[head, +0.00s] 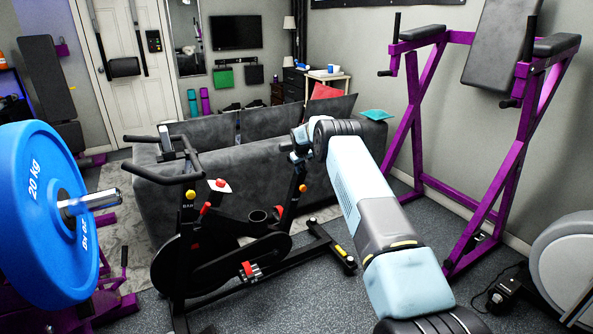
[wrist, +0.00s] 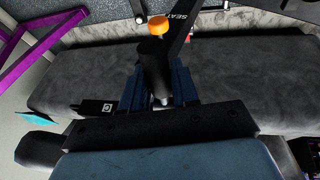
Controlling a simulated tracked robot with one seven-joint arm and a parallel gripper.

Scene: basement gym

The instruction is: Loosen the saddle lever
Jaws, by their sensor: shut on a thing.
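The exercise bike (head: 220,240) stands on the dark floor in the head view, with its seat post rising at the right. My gripper (head: 299,143) is at the top of that post, where my arm hides most of the saddle area. In the wrist view my gripper (wrist: 158,82) has its dark blue fingers shut on either side of a black cylindrical part, which looks like the saddle lever (wrist: 154,60). An orange knob (wrist: 159,26) shows just beyond it, beside the post marked SEAT (wrist: 182,17). I cannot tell how far the lever is turned.
A grey sofa (head: 215,170) stands close behind the bike. A blue weight plate (head: 40,215) on a bar is at the left. A purple-framed station (head: 410,120) stands at the right. Some floor is free at the front, between the bike and my arm.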

